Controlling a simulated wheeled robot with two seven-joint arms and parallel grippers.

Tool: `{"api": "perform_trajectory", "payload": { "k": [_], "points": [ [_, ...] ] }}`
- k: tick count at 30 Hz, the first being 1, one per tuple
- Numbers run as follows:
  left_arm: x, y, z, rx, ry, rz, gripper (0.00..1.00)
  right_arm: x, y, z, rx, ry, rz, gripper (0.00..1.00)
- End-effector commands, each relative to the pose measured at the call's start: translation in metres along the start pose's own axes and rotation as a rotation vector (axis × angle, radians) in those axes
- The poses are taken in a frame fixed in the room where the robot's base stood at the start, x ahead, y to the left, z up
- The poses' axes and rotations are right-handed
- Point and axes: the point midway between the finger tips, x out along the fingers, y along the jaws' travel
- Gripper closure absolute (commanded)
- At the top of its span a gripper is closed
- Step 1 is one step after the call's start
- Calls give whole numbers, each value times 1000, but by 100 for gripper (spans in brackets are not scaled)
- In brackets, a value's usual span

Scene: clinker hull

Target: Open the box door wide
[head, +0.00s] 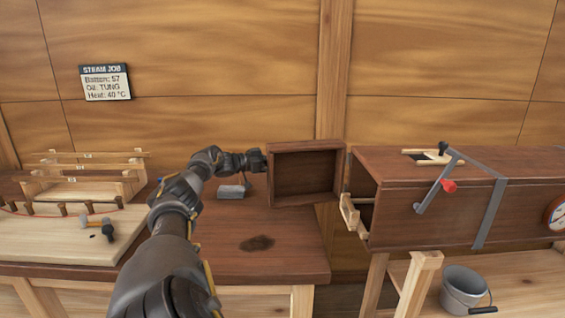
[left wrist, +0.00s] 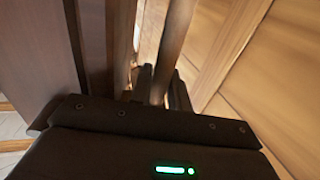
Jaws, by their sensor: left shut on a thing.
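The wooden steam box (head: 430,215) lies along the right of the head view, its left end open. Its door (head: 305,147) is swung out to the left of that end, with its framed, recessed inner face towards me. My left gripper (head: 262,161) is at the door's far left edge, largely hidden behind it. In the left wrist view the gripper's fingers (left wrist: 162,86) are shut around a round brown bar (left wrist: 174,45), apparently the door's handle. The door's dark panel (left wrist: 98,50) stands close on the left there. My right gripper is out of view.
A dark bench (head: 290,250) stands below the door, holding a grey block (head: 231,191). A bucket (head: 463,287) stands below.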

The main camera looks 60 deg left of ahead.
Motion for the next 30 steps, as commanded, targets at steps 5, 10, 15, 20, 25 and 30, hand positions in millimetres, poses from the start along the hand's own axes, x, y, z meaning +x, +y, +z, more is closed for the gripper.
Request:
{"api": "perform_trajectory", "payload": {
  "k": [5, 10, 15, 20, 25, 30],
  "points": [
    [0, 1, 3, -4, -2, 5, 100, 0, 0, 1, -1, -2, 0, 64],
    [-1, 1, 3, -4, -2, 4, 78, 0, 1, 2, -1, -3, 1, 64],
    [-3, 0, 2, -3, -2, 0, 76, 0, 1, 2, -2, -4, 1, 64],
    [-5, -1, 2, -3, -2, -2, 76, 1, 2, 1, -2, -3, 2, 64],
    [-18, -2, 4, -4, -3, -7, 76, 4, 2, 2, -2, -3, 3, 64],
    [-40, -2, 4, -3, -5, -6, 76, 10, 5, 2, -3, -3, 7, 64]
  ]
}}
